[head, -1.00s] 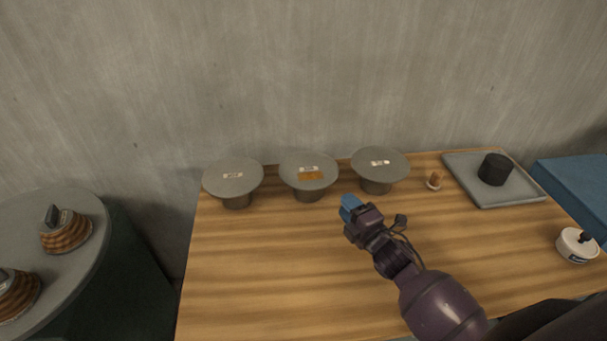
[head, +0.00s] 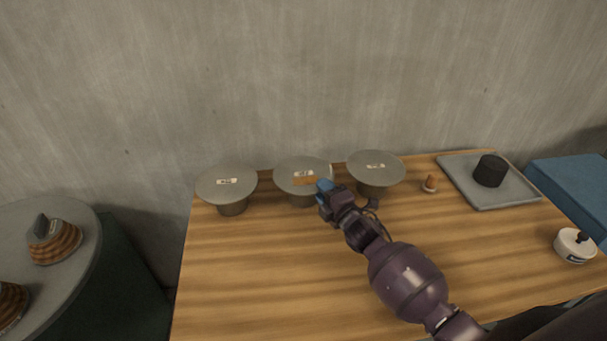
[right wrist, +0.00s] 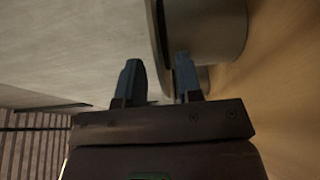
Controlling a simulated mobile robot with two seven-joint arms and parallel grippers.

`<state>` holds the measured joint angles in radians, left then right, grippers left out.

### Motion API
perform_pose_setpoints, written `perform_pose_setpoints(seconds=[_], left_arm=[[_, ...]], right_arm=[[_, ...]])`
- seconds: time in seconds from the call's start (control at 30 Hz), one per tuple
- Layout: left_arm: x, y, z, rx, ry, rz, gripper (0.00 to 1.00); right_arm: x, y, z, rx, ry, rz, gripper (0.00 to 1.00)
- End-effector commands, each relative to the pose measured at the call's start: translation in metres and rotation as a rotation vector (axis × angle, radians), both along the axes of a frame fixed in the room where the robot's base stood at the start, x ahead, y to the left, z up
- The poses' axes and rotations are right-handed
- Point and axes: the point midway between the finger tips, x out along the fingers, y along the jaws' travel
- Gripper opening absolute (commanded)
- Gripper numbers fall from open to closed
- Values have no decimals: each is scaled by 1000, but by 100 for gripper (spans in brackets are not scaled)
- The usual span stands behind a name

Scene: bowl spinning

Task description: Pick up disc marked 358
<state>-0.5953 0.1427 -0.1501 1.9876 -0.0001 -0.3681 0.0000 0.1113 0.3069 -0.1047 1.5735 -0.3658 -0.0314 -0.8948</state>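Three grey round discs stand on short grey pedestals along the back of the wooden table: a left disc (head: 226,190), a middle disc (head: 290,168) and a right disc (head: 376,163). Each bears a small white label whose digits are too small to read. The middle disc also has an orange patch (head: 305,181). My right gripper (head: 324,187) is at the right front rim of the middle disc. In the right wrist view its blue fingers (right wrist: 160,78) are apart, with a disc's thin rim (right wrist: 157,28) seen edge-on between them; contact cannot be told. My left gripper is out of view.
A grey tray (head: 464,190) with a black cylinder (head: 490,171) lies at the right. A small orange-brown object (head: 430,183) and a white container (head: 574,247) are also on the table. A round side table (head: 82,225) stands left. The table's front left is clear.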

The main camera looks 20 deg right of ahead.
Motion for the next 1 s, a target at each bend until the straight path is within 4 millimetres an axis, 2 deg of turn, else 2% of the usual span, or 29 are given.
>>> perform_pose_setpoints(seconds=[0.17, 0.43, 0.67, 1.0], left_arm=[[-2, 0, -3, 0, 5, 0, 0], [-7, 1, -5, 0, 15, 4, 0], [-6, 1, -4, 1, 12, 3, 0], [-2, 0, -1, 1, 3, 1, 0]], right_arm=[[16, 2, -1, 2, 1, 0, 33], [18, 2, -1, 1, 1, 0, 33], [18, 2, -1, 1, 1, 0, 0], [18, 2, 0, 0, 0, 0, 0]])
